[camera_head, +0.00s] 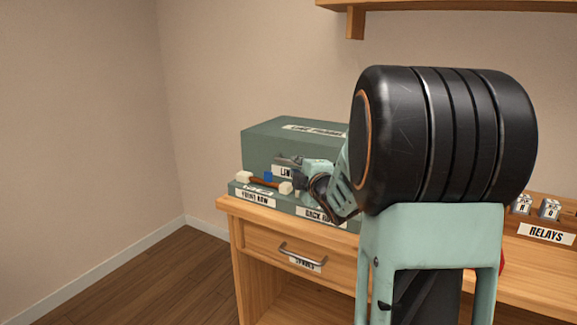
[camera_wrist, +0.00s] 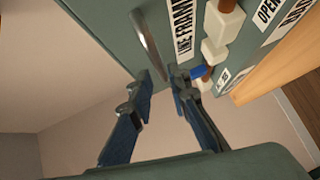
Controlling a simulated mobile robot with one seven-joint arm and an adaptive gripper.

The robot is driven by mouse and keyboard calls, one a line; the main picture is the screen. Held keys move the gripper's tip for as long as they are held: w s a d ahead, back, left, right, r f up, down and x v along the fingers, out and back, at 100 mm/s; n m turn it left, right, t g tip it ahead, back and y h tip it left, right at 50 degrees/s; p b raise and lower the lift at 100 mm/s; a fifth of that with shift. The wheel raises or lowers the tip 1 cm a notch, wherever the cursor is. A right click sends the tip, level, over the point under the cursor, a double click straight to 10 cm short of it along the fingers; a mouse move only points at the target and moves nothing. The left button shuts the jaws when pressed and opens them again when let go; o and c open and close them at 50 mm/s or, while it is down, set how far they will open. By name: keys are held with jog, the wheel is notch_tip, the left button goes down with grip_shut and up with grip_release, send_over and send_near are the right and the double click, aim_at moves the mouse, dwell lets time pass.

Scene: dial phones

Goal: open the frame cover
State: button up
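The line frame is a grey-green box (camera_head: 270,138) at the left end of the wooden desk, with its top closed. In the wrist view its green cover face (camera_wrist: 105,25) carries a metal bar handle (camera_wrist: 146,42) and a "LINE FRAME" label. My gripper (camera_head: 284,162) is at the front of the box. In the wrist view my gripper (camera_wrist: 162,78) is open, its two dark fingers apart, with the handle's near end at or between the fingertips. I cannot tell whether the fingers touch it. My arm hides the right part of the box.
A low ledge labelled "FRONT ROW" (camera_head: 255,196) and "BACK ROW" runs before the box, with white blocks (camera_head: 244,177) and a blue piece (camera_head: 267,176) on it. A drawer handle (camera_head: 302,259) is below. A "RELAYS" holder (camera_head: 545,233) stands right.

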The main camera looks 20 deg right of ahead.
aim_at(293, 163)
jog(key=shift+w+d+f, duration=0.1)
jog(key=shift+w+f, duration=0.05)
jog(key=shift+w, duration=0.75)
jog(key=shift+w+d+f, duration=0.1)
jog(key=shift+w+d, duration=0.05)
jog(key=shift+w, duration=0.75)
jog(key=shift+w+d+f, duration=0.1)
jog(key=shift+w+f, duration=0.05)
jog(key=shift+w, duration=0.75)
jog(key=shift+c, duration=0.4)
grip_shut()
